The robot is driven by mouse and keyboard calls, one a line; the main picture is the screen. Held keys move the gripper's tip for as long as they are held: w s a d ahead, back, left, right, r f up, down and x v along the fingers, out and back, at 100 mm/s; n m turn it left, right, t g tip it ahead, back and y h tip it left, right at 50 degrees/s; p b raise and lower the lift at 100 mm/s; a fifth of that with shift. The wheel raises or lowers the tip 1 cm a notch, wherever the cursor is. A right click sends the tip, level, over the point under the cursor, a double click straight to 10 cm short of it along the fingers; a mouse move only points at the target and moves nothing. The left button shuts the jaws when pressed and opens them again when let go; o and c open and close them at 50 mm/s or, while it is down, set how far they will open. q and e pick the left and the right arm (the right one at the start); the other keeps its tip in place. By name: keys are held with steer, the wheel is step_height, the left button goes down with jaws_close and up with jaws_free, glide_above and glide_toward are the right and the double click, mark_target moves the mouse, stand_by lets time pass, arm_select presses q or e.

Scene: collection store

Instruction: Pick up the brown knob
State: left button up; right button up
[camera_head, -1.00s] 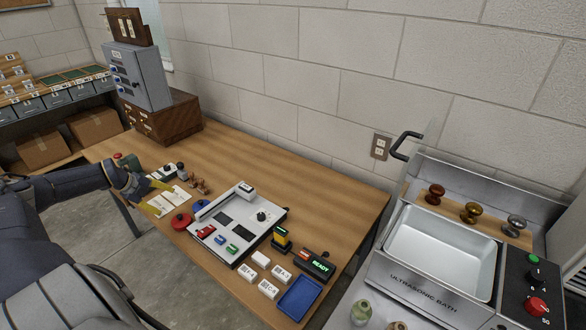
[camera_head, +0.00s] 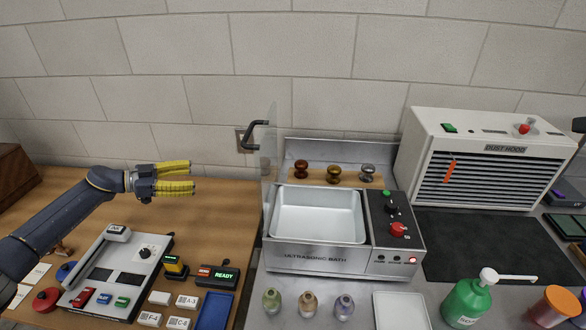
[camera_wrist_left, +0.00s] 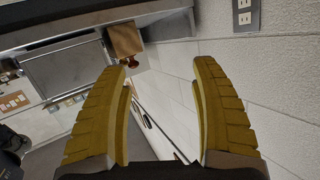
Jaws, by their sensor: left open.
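The brown knob (camera_head: 301,168) stands at the left end of a wooden strip (camera_head: 318,178) behind the basin of the ultrasonic bath. A gold knob (camera_head: 334,174) and a silver knob (camera_head: 368,171) stand to its right. My left gripper (camera_head: 191,177) is open and empty above the wooden table, left of the bath and apart from the knob. In the left wrist view a brown knob (camera_wrist_left: 131,62) shows beyond the tip of the left finger. My right gripper is not in view.
A clear upright panel with a black handle (camera_head: 256,134) stands at the bath's left side, between my left gripper and the knob. The ultrasonic bath (camera_head: 318,262) has an empty basin. Several small bottles stand in front, and a dust hood (camera_head: 490,150) stands right.

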arm_select(q)
steer(key=d+r+m+g, duration=0.15)
steer(key=d+r, duration=0.25)
steer(key=d, duration=0.5)
steer(key=d+r+m+g, duration=0.1)
steer(key=d+r+g, duration=0.3)
steer(key=d, duration=0.6)
glide_toward(301, 167)
steer(key=w+d+f, duration=0.1)
steer(key=d+f, duration=0.1)
steer(key=d, duration=0.1)
steer(key=shift+t, duration=0.35)
steer(key=shift+w+x, duration=0.2)
steer(key=shift+x, duration=1.6)
steer(key=shift+w+x, duration=0.2)
steer(key=shift+x, duration=1.6)
steer(key=shift+o, duration=0.2)
steer(key=shift+a+f, duration=0.15)
steer(key=shift+f, duration=0.05)
jaws_close()
